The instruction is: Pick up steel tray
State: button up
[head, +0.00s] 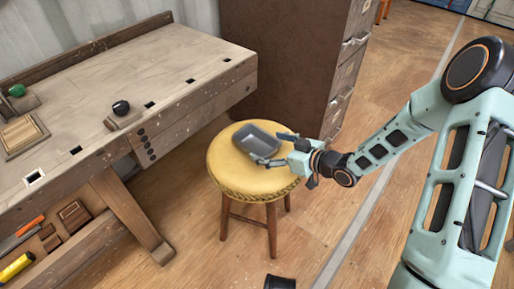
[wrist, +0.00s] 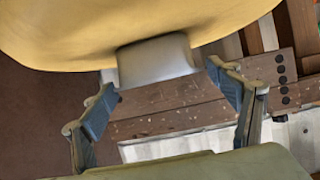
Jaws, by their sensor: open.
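The steel tray (head: 250,134) is a grey, shallow, rectangular dish on the round yellow seat of a wooden stool (head: 222,172). My gripper (head: 274,149) is open at the tray's right side, with its two fingers spread near the tray's edge. In the wrist view the tray (wrist: 155,58) shows as a grey wall at the edge of the yellow seat (wrist: 60,35). My gripper's fingers (wrist: 160,82) lie to either side of it there, with the tray between them. I cannot tell whether either finger touches it.
A wooden workbench (head: 140,75) with small tools on top stands left of the stool. A brown cabinet (head: 280,60) with drawers stands behind it. A small black container (head: 280,282) is on the floor in front. Open wooden floor (head: 410,65) lies to the right.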

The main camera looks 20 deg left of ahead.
aim_at(256, 148)
jog(key=shift+b+x, duration=1)
jog(key=shift+x, duration=1.8)
jog(key=shift+r, duration=0.25)
jog(key=shift+c, duration=0.3)
jog(key=c, duration=1.4)
jog(key=shift+w+r, duration=0.1)
jog(key=shift+r, duration=0.05)
